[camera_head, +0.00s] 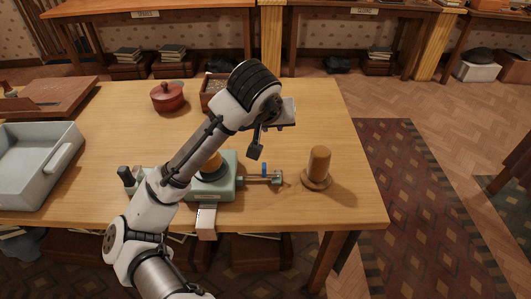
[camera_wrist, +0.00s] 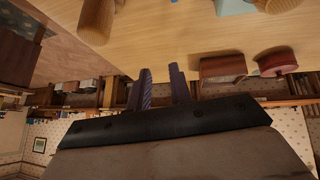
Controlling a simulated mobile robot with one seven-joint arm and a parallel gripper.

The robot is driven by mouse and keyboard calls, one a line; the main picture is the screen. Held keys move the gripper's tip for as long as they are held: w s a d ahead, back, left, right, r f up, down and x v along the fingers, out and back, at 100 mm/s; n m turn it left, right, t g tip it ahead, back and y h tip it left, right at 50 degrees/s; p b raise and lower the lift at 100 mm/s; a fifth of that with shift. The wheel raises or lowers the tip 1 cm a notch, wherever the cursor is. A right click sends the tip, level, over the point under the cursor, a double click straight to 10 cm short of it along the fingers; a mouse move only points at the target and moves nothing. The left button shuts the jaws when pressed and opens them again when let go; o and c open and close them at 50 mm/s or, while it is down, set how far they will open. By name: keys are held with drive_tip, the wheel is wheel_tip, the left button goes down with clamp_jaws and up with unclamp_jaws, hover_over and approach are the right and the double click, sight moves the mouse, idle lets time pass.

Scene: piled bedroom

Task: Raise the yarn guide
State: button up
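A pale green winder-like device (camera_head: 222,188) stands on the table, with an orange-brown round part on top, partly hidden behind my arm. From its right side a thin arm with a small blue piece (camera_head: 264,170) reaches out; this may be the yarn guide, but it is too small to be sure. A brown wooden peg on a round base (camera_head: 318,170) stands to the right. My gripper (camera_head: 257,142) hangs above and behind the thin arm, apart from it. In the wrist view its two dark fingers (camera_wrist: 160,88) stand apart with nothing between them.
A red lidded pot (camera_head: 167,97) and a wooden box (camera_head: 212,88) stand at the table's back; both also show in the wrist view. A grey tray (camera_head: 40,165) and wooden board (camera_head: 50,98) are at left.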

sight(264, 166)
drive_tip(key=f+g, duration=0.1)
drive_tip(key=f, duration=0.4)
drive_tip(key=w+a+f+y+b, duration=0.1)
drive_tip(key=f, duration=0.5)
drive_tip(key=w+f+g+b, duration=0.1)
drive_tip(key=f, duration=0.4)
drive_tip(key=shift+w+a+f+g+y, duration=0.1)
drive_tip(key=shift+a+f+g+y, duration=0.1)
drive_tip(key=shift+a+g+y, duration=0.15)
drive_tip(key=shift+c, duration=0.3)
clamp_jaws()
